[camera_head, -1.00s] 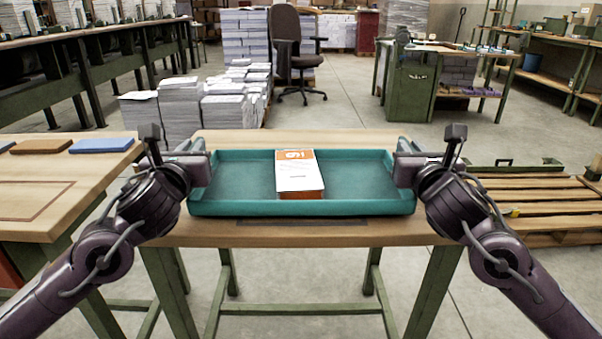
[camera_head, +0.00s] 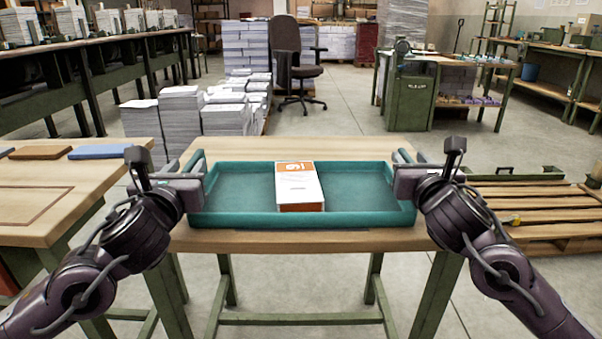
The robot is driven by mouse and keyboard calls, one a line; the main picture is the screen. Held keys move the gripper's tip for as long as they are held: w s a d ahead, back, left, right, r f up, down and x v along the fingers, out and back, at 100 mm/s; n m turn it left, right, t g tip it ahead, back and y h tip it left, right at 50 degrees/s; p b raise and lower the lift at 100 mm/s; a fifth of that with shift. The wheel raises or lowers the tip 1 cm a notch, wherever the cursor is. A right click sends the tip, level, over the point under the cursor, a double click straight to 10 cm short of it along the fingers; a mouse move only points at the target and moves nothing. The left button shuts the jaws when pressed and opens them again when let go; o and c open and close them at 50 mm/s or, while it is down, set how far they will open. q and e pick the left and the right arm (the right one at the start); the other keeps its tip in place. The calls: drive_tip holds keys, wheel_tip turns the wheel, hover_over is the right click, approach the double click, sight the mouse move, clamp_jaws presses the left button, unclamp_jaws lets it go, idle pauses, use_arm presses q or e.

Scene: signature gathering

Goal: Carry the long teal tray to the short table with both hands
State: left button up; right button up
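The long teal tray (camera_head: 245,219) lies lengthwise across the short wooden table (camera_head: 300,242), close over its top and level. I cannot tell whether its underside fully touches the wood. A white and orange box (camera_head: 299,186) is in the middle of the tray. My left gripper (camera_head: 197,191) is at the tray's left end handle and my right gripper (camera_head: 402,181) is at the right end handle. The back parts of both handles show beyond the grippers. The fingers are seen from behind, so their grip on the handles is hidden.
A wooden bench (camera_head: 55,200) with a blue book (camera_head: 97,151) stands close on the left. Wooden pallets (camera_head: 535,210) lie on the right. Paper stacks (camera_head: 180,112) and an office chair (camera_head: 297,70) are behind the table. Open floor shows at the back right.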

use_arm(q)
drive_tip(key=s, duration=0.8)
use_arm(e)
drive_tip(key=shift+s, duration=0.1)
drive_tip(key=s, duration=1.2)
use_arm(q)
drive_tip(key=shift+s+f, duration=0.1)
